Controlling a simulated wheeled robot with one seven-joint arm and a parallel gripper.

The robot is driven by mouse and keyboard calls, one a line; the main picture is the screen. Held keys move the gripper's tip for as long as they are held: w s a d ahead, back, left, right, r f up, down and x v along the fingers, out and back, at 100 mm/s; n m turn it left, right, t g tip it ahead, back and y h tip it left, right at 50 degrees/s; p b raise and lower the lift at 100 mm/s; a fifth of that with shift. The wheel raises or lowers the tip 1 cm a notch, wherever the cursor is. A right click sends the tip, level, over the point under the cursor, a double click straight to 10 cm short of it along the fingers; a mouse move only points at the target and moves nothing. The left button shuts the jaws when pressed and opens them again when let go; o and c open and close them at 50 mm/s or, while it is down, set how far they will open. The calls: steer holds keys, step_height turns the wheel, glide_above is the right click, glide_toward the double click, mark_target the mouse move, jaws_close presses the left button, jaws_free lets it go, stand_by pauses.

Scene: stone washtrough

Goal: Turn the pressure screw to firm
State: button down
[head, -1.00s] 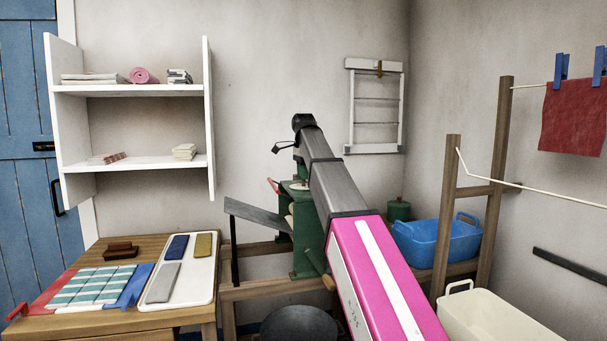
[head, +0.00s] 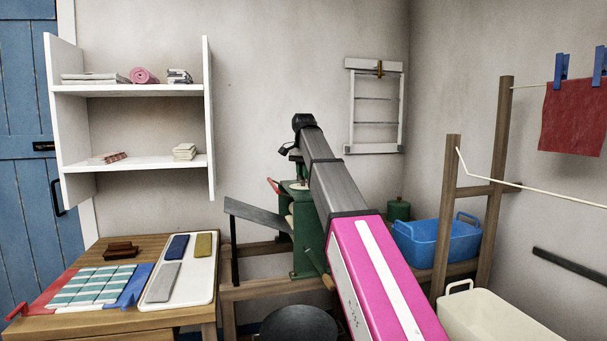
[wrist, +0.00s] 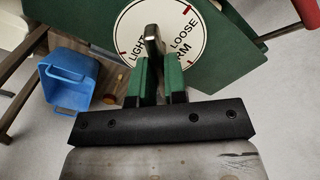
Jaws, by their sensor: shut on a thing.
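The pressure screw's grey metal handle (wrist: 153,40) stands over a round white dial (wrist: 180,22) in the wrist view. The dial shows LIGHT on the left, LOOSE on the right and a partly hidden word ending in RM below it. My gripper (wrist: 161,66) is shut on the handle, with a green finger on either side. The handle covers part of the dial, and I cannot tell which mark it points to. In the head view the dial (head: 300,185) sits on top of the green mangle (head: 306,250). My arm hides much of the mangle there.
A red crank grip (wrist: 308,11) is at the mangle's side. A sloped grey board (head: 258,215) juts out left of the mangle. A blue tub (head: 440,243) stands right, with a wooden drying rack (head: 496,180) beside it. A worktable (head: 110,325) is at left.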

steer(key=shift+n, duration=2.3)
steer(key=c, duration=1.2)
jaws_free()
steer(key=shift+o, duration=0.2)
